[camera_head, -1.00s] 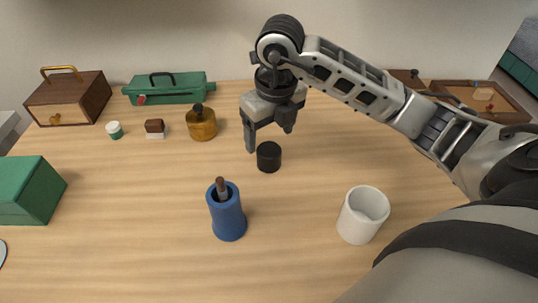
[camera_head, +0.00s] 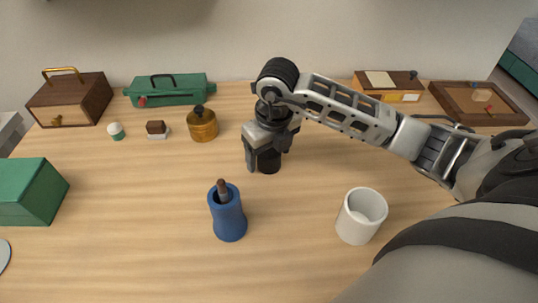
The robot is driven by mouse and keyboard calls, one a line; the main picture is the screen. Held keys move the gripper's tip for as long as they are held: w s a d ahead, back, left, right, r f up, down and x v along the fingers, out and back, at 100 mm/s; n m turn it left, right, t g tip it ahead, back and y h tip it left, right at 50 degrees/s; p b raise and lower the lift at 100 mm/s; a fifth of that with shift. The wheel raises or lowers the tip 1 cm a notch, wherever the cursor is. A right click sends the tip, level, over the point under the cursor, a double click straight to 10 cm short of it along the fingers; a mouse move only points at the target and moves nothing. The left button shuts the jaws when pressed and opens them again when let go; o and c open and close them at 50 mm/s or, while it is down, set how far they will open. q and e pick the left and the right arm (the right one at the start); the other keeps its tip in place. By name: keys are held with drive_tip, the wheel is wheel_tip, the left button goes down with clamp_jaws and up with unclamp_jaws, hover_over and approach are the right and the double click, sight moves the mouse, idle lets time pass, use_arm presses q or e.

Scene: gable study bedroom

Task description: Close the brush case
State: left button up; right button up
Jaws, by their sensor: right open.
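The blue brush case (camera_head: 228,217) stands upright on the wooden table, in the middle of the view. Its top is open and a brown-tipped brush (camera_head: 222,187) sticks out of it. A short black cap (camera_head: 269,165) stands on the table behind the case and to its right. My right gripper (camera_head: 267,160) is low over the cap, pointing down. Its open fingers are at either side of the cap and hide its upper part. I cannot tell whether they touch it. My left gripper is not in view.
A white cup (camera_head: 361,215) stands front right, near my right arm. A brass pot (camera_head: 202,124), a brown-and-white block (camera_head: 156,130) and a small white-and-green jar (camera_head: 116,131) stand behind left. Boxes line the back edge, including a green toolbox (camera_head: 170,91).

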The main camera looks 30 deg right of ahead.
drive_tip(key=c, duration=1)
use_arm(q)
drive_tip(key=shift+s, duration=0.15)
use_arm(e)
drive_tip(key=shift+c, duration=0.2)
drive_tip(key=shift+r, duration=0.15)
drive_tip(key=shift+r+b, duration=0.3)
drive_tip(key=shift+r, duration=0.3)
drive_tip(key=shift+w+r, duration=0.1)
drive_tip(key=shift+r, duration=0.7)
use_arm(q)
drive_tip(key=b, duration=0.1)
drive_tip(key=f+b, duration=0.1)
drive_tip(key=b, duration=0.1)
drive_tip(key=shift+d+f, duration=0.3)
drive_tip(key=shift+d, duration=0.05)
use_arm(e)
drive_tip(key=s+d+r, duration=0.3)
drive_tip(key=s+r, duration=0.7)
drive_tip(key=s, duration=0.4)
